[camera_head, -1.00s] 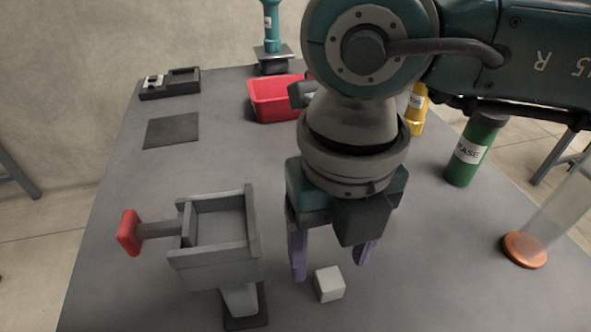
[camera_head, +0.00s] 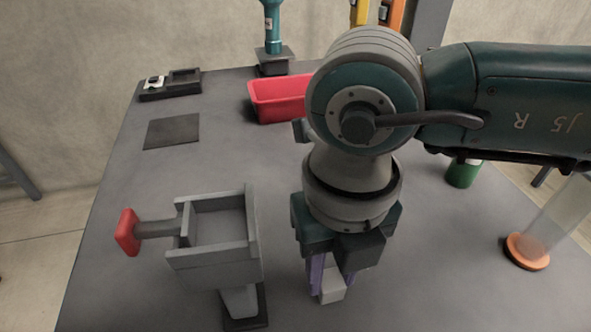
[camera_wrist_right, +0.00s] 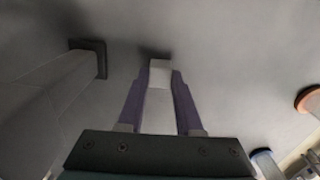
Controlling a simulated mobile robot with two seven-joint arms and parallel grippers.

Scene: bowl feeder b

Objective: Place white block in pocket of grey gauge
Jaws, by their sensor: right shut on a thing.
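The small white block (camera_head: 332,293) is between the purple fingers of my right gripper (camera_head: 328,282), near the front of the table. My right gripper is shut on it, pointing down. In the right wrist view, the block (camera_wrist_right: 160,72) sits at the fingertips of the gripper (camera_wrist_right: 158,85). The block is at or very near the table top; I cannot tell whether it touches. A dark grey device with a rectangular recess (camera_head: 170,85), which looks like the gauge, lies at the table's far left corner. My left gripper is not in view.
A grey hopper (camera_head: 217,262) with a red-ended handle (camera_head: 127,232) stands on a post left of my gripper. A red bin (camera_head: 279,98) and a dark mat (camera_head: 172,131) lie farther back. A green container (camera_head: 462,173) and a clear tube with an orange base (camera_head: 527,251) stand right.

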